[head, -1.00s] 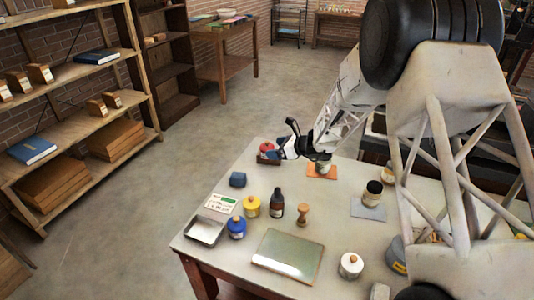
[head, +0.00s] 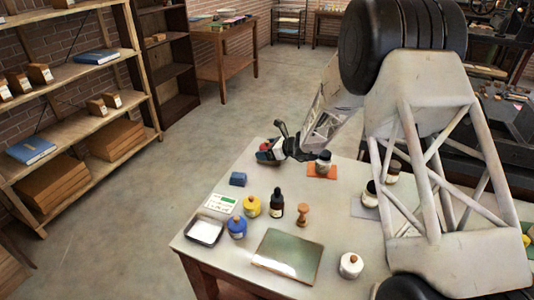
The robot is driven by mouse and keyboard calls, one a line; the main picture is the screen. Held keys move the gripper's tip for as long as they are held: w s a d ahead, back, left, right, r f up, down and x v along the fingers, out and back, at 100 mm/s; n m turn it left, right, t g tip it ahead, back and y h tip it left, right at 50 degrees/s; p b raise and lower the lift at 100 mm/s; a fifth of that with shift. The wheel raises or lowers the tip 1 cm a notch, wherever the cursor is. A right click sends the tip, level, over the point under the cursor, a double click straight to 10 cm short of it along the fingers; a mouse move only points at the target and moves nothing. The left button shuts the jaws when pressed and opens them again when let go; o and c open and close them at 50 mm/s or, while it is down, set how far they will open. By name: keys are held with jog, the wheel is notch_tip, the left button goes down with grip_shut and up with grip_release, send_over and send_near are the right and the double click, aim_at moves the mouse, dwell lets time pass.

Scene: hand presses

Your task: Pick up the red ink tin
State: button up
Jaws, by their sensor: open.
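The red ink tin (head: 264,147) shows as a small red spot at the back left of the table, mostly hidden by my gripper. My gripper (head: 274,148) is open and low over that corner, right at the tin. From this view I cannot tell whether the fingers are around the tin or touching it.
The table (head: 215,267) also holds a blue tin (head: 237,228), a yellow tin (head: 251,207), a white tin (head: 351,265), a dark bottle (head: 276,204), a wooden piece (head: 303,215), a blue block (head: 238,179) and a jar on an orange mat (head: 322,172). A glass plate (head: 287,256) lies in front.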

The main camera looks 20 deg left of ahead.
aim_at(267, 142)
jog(key=shift+c, duration=0.5)
jog(key=c, duration=1.2)
jog(key=shift+o, duration=0.2)
jog(key=shift+r, duration=0.15)
jog(key=shift+r, duration=1.5)
jog(key=shift+s+d+r, duration=0.2)
jog(key=s+d+r, duration=0.1)
jog(key=s+d, duration=0.7)
jog(key=s, duration=0.4)
jog(key=shift+s+d+r, duration=0.2)
jog(key=shift+s+d, duration=0.1)
jog(key=shift+s, duration=0.1)
